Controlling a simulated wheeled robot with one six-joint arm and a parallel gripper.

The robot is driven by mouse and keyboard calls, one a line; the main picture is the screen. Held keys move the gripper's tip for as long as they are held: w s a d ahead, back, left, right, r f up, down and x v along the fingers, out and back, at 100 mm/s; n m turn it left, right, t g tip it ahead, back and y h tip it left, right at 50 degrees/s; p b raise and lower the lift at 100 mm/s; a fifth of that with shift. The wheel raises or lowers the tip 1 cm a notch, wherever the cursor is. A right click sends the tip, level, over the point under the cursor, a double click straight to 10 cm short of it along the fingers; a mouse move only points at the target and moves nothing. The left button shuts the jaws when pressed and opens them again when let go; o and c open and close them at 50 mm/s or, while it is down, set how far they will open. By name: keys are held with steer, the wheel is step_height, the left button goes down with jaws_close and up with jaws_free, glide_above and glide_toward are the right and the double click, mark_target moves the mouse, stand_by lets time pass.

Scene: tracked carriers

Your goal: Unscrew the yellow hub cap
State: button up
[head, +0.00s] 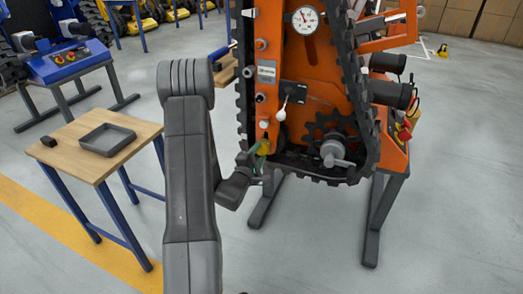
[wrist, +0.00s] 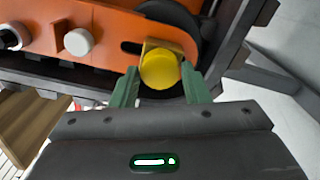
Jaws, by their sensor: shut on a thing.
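The yellow hub cap (wrist: 160,69) sits at the lower edge of the orange tracked carrier (head: 270,75), in front of a dark wheel. In the wrist view it shows as a round yellow face between the two green fingers. My gripper (wrist: 160,88) is shut on the cap, one finger on each side. In the head view my gripper (head: 256,162) reaches the carrier's lower left side, and the cap (head: 264,147) is small and partly hidden there.
A wooden table (head: 70,167) with a grey tray (head: 107,139) and a small dark block (head: 48,141) stands at left. A black track (head: 243,100) edges the carrier. A white-knobbed lever (head: 281,114) is above the cap. Open floor lies at right.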

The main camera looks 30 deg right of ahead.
steer(key=n+p, duration=0.1)
steer(key=n, duration=0.3)
steer(key=shift+r+p, duration=0.15)
steer(key=shift+p, duration=0.2)
steer(key=n+p, duration=0.1)
steer(key=n, duration=0.4)
steer(key=shift+p, duration=0.3)
steer(key=o, duration=0.8)
steer(key=shift+f, duration=0.2)
